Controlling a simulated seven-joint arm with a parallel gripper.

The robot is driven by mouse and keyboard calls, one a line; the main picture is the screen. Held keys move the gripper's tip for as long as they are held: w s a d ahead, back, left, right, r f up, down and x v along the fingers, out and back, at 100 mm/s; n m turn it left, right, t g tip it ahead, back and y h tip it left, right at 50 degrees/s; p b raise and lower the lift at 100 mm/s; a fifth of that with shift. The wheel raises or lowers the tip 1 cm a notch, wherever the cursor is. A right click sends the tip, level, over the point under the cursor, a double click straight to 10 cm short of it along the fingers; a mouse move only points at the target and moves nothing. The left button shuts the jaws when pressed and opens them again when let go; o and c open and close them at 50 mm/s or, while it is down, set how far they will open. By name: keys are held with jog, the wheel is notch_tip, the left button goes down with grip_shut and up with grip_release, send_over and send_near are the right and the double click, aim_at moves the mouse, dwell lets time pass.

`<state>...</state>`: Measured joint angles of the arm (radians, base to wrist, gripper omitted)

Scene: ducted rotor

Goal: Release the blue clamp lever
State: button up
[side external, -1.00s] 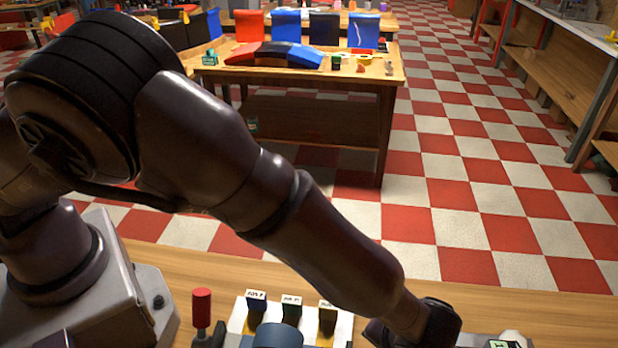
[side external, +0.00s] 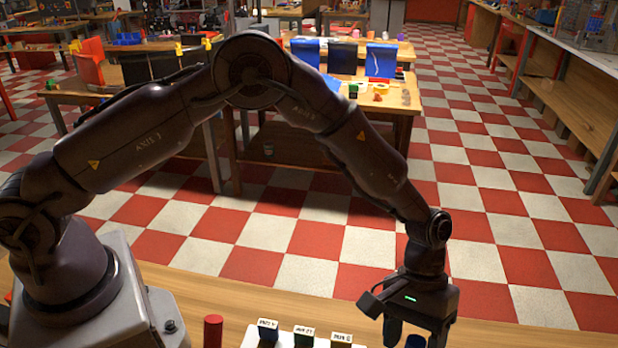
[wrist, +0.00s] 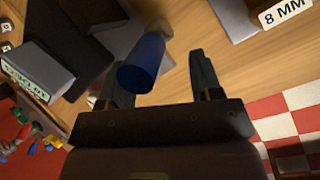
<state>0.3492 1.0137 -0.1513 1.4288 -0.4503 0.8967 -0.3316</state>
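The blue clamp lever (wrist: 142,65) shows in the wrist view as a rounded blue handle, beside and partly overlapping the left finger. A small blue part of it (side external: 415,341) shows at the bottom edge of the side view, below my gripper. My gripper (side external: 414,330) points down over the bench, with its fingers spread apart. In the wrist view my gripper (wrist: 165,75) is open, and the handle lies toward the left side of the gap. I cannot tell whether a finger touches it. The lever's base and the clamped part are not clear.
A red handle (side external: 213,331) and labelled blocks (side external: 304,336) stand on the bench left of my gripper. In the wrist view, a grey box with green marking (wrist: 38,70) lies at left and an "8 MM" label (wrist: 284,12) at upper right. Checkered floor lies beyond the bench.

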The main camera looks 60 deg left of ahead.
jog(key=v, duration=1.2)
jog(key=s+a+r+m+t+y, duration=0.2)
jog(key=s+a+r+m+t, duration=0.1)
jog(key=s+a+r, duration=0.7)
jog(key=shift+a+y, duration=0.4)
jog(key=shift+a, duration=1.45)
